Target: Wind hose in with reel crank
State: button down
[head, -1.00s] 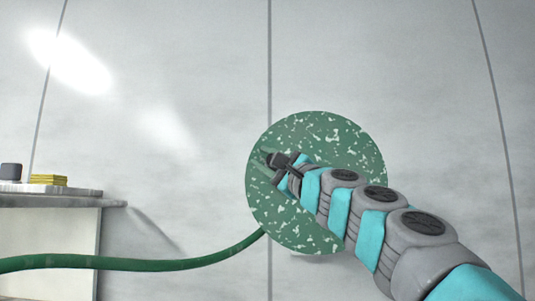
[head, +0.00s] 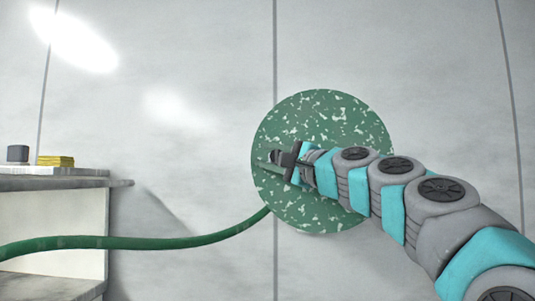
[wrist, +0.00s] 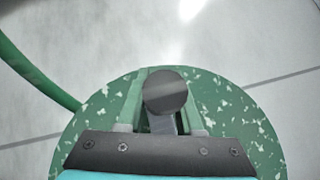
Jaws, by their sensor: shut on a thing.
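The reel (head: 335,115) is a green disc with pale flecks, upright against the grey wall in the head view. It also fills the lower wrist view (wrist: 95,118). The crank's dark round knob (wrist: 165,92) sits between the fingers of my gripper (wrist: 163,105). My gripper (head: 276,162) is shut on the crank handle, left of the reel's middle in the head view. The lower part of the handle is hidden by the gripper. The green hose (head: 130,243) runs from the reel's lower left edge, sagging slightly, to the left picture edge. It also shows in the wrist view (wrist: 35,78).
A counter (head: 60,183) with a grey top stands at the left. A yellow block (head: 56,161) and a dark grey block (head: 18,153) rest on a slab there. The wall (head: 430,60) right of and above the reel is bare.

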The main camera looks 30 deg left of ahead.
jog(key=shift+a+f, duration=0.25)
jog(key=shift+f, duration=0.35)
jog(key=c, duration=1)
grip_release()
jog(key=o, duration=0.4)
jog(key=shift+r, duration=0.15)
jog(key=shift+d, duration=0.1)
jog(key=shift+d+r, duration=0.1)
jog(key=shift+d, duration=0.05)
jog(key=b+v, duration=0.1)
jog(key=v, duration=0.6)
jog(key=shift+d+b, duration=0.2)
jog(key=shift+b, duration=0.1)
jog(key=shift+s+d, duration=0.1)
